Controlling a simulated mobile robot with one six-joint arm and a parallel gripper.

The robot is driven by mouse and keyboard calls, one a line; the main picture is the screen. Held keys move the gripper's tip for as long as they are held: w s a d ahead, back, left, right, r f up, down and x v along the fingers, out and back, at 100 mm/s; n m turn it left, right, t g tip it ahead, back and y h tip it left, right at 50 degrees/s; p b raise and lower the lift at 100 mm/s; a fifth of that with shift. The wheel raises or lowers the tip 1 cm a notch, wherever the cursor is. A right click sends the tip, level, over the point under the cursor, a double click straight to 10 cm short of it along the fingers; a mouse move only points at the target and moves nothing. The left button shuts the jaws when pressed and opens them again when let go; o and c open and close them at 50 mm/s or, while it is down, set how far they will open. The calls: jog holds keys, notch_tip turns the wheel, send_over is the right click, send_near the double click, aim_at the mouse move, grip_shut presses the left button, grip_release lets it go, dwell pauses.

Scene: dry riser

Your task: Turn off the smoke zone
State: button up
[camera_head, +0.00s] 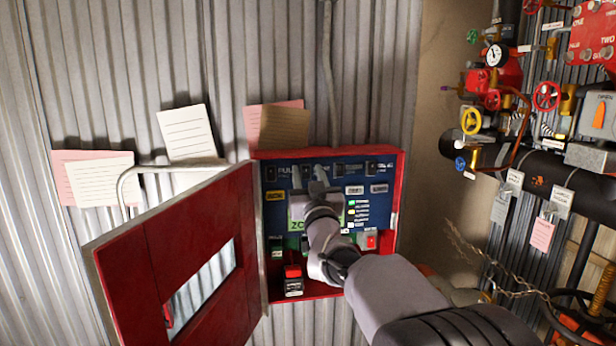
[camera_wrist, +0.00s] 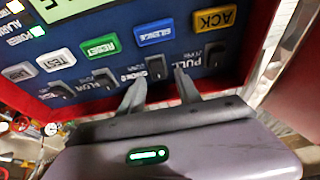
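The alarm panel is a red box (camera_head: 330,153) with a blue face, open on the corrugated wall. A row of black toggle switches runs along its top. In the wrist view, which shows the panel upside down, the smoke zone switch (camera_wrist: 156,68) lies between the fingers of my gripper (camera_wrist: 160,92). The fingers are apart, and I cannot tell whether either touches the switch. The pull zone switch (camera_wrist: 213,58) is just right of the right finger, and the flow switch (camera_wrist: 104,78) is left of the left one. In the head view my gripper (camera_head: 314,178) covers part of the panel.
The panel's red door (camera_head: 180,240) hangs open to the left. Ack (camera_wrist: 214,18), silence (camera_wrist: 155,35), reset (camera_wrist: 100,46) and grey buttons sit close to the switches. A display shows at the panel's middle. Pipes with valve wheels (camera_head: 546,96) and a gauge (camera_head: 495,55) stand at right.

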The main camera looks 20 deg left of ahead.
jog(key=shift+f, duration=0.1)
jog(key=b+v, duration=0.1)
jog(key=v, duration=1.6)
jog(key=shift+s, duration=0.2)
